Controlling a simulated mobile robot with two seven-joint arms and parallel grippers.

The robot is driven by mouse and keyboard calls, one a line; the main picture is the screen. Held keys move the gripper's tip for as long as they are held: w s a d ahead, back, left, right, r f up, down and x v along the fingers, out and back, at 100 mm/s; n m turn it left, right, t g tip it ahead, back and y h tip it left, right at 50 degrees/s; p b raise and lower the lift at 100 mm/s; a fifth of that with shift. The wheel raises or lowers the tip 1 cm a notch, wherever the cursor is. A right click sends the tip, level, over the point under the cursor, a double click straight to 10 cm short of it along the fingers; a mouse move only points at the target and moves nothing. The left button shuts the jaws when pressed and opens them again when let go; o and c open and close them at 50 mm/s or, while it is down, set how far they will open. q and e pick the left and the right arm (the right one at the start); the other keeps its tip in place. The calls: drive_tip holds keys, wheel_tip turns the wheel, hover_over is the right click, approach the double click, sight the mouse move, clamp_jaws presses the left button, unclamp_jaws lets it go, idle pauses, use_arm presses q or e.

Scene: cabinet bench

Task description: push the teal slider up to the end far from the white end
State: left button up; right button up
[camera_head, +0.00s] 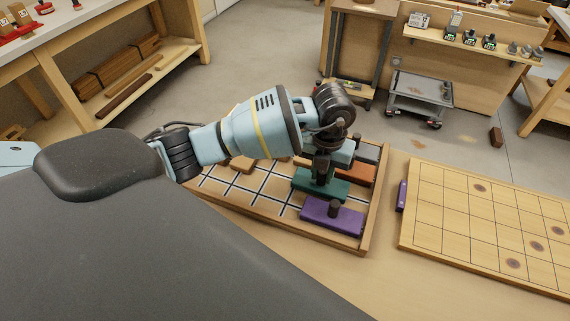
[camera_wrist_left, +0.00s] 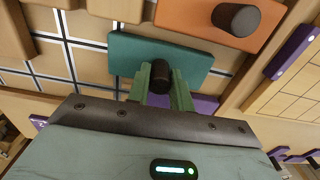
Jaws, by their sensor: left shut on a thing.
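The teal slider (camera_head: 335,191) is a flat green-teal block lying in the wooden tray, between the orange and purple blocks. It also shows in the left wrist view (camera_wrist_left: 118,52), with its dark round knob (camera_wrist_left: 160,74) near its lower edge. My left gripper (camera_head: 320,178) is over the teal slider, pointing down. In the left wrist view its green fingers (camera_wrist_left: 162,92) are shut on the knob. Part of the slider is hidden by the gripper in the head view. I cannot make out a white end clearly. My right gripper is not in view.
A purple block (camera_head: 318,212) with a knob lies in front of the teal slider. An orange block (camera_head: 360,174) and a grey block (camera_head: 368,152) lie behind it. The tray's wooden rim (camera_head: 374,215) runs along the right. A gridded board (camera_head: 480,225) lies further right.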

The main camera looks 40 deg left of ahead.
sight(341, 188)
use_arm(q)
drive_tip(key=shift+w+d, duration=0.2)
drive_tip(key=shift+d, duration=0.6)
drive_tip(key=shift+w+d, duration=0.2)
drive_tip(key=shift+d, duration=0.55)
drive_tip(key=shift+w+d, duration=0.2)
drive_tip(key=shift+d, duration=0.7)
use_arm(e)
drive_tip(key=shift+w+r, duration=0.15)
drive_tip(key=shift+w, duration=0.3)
use_arm(q)
drive_tip(key=o, duration=0.8)
drive_tip(key=shift+c, duration=0.2)
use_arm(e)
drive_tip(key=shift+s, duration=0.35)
use_arm(q)
drive_tip(key=shift+r, duration=0.1)
